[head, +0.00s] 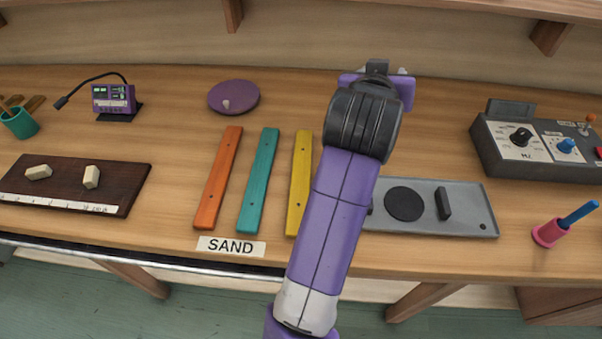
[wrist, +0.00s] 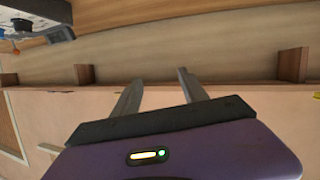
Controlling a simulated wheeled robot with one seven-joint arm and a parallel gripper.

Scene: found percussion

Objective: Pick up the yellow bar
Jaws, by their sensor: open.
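The yellow bar (head: 300,178) lies on the wooden bench in the head view, the rightmost of three coloured bars. My purple forearm covers part of its right side near the lower end. My gripper (wrist: 160,82) is open and empty in the wrist view, with its two fingers apart, facing the back wall and shelf. In the head view, my wrist is above the bench, to the right of and beyond the yellow bar, and the fingers are hard to make out. The yellow bar does not show clearly in the wrist view.
A teal bar (head: 259,180) and an orange bar (head: 218,178) lie left of the yellow bar, above a SAND label (head: 231,246). A grey tray (head: 465,211) lies to the right, partly behind my arm. A purple disc (head: 234,96) and a control box (head: 490,155) stand farther off.

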